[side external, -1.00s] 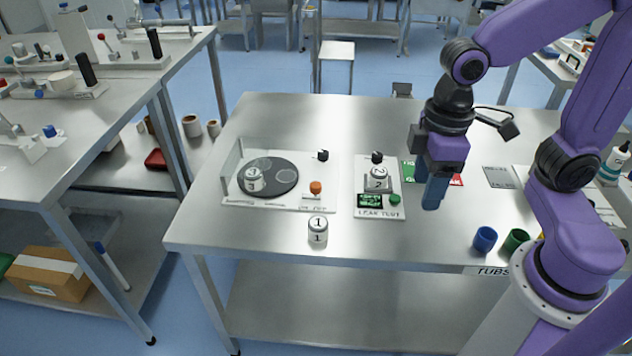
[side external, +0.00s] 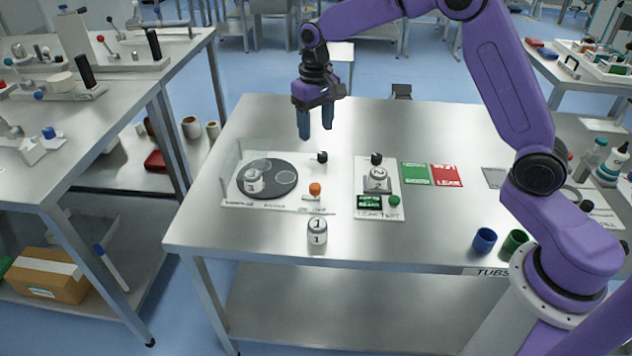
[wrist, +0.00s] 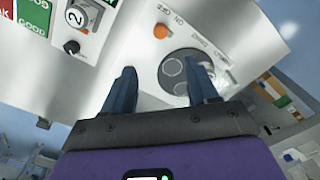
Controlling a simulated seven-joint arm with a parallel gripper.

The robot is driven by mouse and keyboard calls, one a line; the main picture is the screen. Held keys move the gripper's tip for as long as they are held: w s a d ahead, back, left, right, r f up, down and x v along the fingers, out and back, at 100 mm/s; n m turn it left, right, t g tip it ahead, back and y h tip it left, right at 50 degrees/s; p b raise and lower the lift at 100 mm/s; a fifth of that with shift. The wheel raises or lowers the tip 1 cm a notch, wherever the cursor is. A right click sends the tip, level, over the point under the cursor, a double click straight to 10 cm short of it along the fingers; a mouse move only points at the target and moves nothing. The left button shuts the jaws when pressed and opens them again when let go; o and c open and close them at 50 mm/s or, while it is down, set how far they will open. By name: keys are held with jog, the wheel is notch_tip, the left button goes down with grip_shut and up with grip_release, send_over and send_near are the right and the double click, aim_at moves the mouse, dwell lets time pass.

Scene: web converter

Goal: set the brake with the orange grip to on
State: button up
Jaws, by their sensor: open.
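The orange grip (side external: 315,188) of the brake stands at the right front of a white plate with a dark round turntable (side external: 267,179). In the wrist view the orange grip (wrist: 161,31) lies beyond my fingertips, with "ON" and "OFF" lettering beside it. I cannot tell which setting it is at. My gripper (side external: 317,136) is open and empty, raised above the rear edge of the plate, behind and above the grip. It also shows in the wrist view (wrist: 165,85), apart from the grip.
A tub marked 3 (side external: 252,180) sits on the turntable. A tub marked 1 (side external: 317,231) stands in front of the plate. The leak test panel (side external: 363,212) holds a tub marked 2 (side external: 377,178). A black knob (side external: 322,156) is near my fingers. Green and red cards (side external: 415,174) lie right.

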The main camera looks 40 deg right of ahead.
aim_at(316, 186)
notch_tip(316, 186, down, 17)
jog(key=shift+f, duration=0.1)
dwell(0.5)
